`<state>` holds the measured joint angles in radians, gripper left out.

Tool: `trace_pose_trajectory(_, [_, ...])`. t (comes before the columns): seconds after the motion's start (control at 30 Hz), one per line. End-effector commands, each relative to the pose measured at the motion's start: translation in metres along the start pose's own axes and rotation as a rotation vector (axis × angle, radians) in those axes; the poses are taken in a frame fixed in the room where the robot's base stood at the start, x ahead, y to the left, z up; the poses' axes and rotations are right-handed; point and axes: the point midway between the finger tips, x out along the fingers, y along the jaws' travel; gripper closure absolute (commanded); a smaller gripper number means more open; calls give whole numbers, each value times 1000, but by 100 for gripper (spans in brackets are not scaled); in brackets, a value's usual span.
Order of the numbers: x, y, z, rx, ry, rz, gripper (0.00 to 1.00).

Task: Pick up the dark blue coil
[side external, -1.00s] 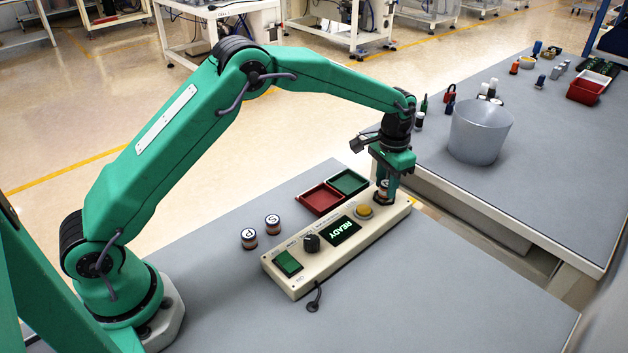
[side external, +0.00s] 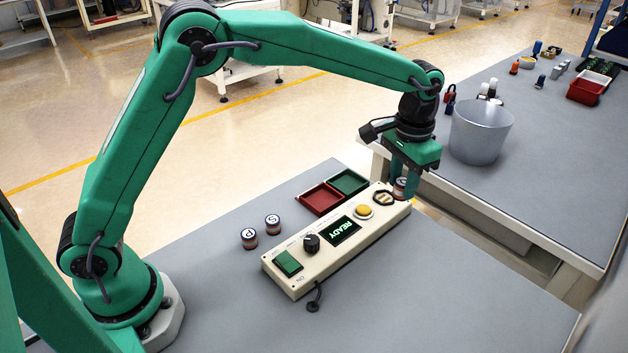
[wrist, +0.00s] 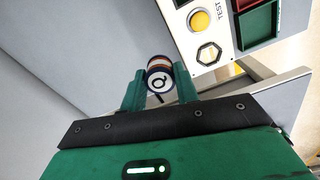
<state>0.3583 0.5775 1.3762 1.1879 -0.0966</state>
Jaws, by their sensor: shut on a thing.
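My gripper (side external: 401,190) is shut on a small round coil (side external: 400,185), held just beyond the far right end of the control box. In the wrist view the coil (wrist: 160,75) sits between both fingers, with a white top bearing a dark letter like Q, a dark blue rim and a reddish band. Two similar coils stand upright on the grey table: one marked P (side external: 249,238) and one marked S (side external: 272,224). Their bands look dark and reddish brown; exact colours are too small to tell.
The cream control box (side external: 300,283) has a READY display, a yellow button (side external: 362,211) and an empty hexagonal seat (side external: 383,198). Red (side external: 321,199) and green (side external: 349,182) trays lie behind it. A grey bin (side external: 481,132) stands on the other table, across a gap.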

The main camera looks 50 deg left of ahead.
Motion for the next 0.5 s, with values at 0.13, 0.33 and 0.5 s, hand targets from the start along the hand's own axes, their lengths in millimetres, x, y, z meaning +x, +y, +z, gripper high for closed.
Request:
trace_pose_trajectory(0.13, [-3,5,3,-1,0,0,92])
trace_pose_trajectory(0.33, [-4,6,3,-1,-1,0,92])
trace_pose_trajectory(0.5, [-4,6,3,-1,-1,0,92])
